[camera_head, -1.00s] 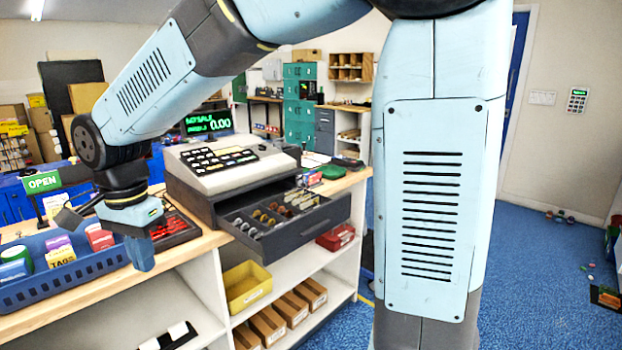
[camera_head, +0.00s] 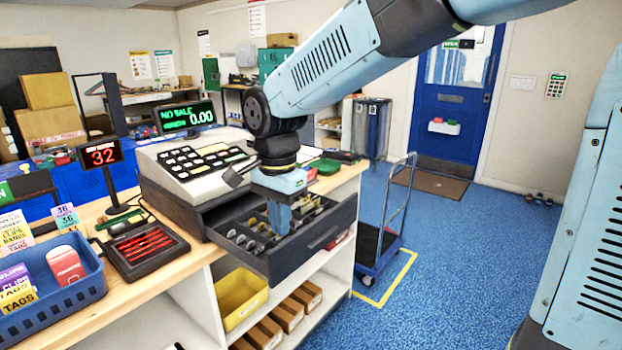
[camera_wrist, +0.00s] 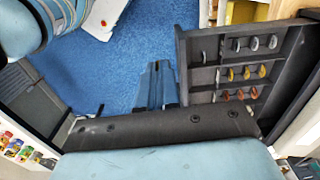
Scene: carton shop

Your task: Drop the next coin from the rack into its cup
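My gripper (camera_head: 278,216) hangs pointing down over the open cash drawer (camera_head: 318,246) and hides part of it. In the wrist view the two blue fingers of my gripper (camera_wrist: 156,66) lie close together beside the drawer (camera_wrist: 186,93). No coin shows between them, and I cannot tell whether a thin one is held. The drawer has dark compartments with silver coins (camera_wrist: 253,44), yellow coins (camera_wrist: 246,72) and copper-red coins (camera_wrist: 240,94) in rows. A black tray with red strips (camera_head: 146,248), possibly the coin rack, lies on the counter left of the register; no coin is clear in it.
The cash register (camera_head: 196,163) stands behind the drawer. A blue basket (camera_head: 62,312) of tags and a red number display (camera_head: 103,153) are to the left. A yellow bin (camera_head: 240,297) sits below, and a hand truck (camera_head: 378,240) stands on open floor at right.

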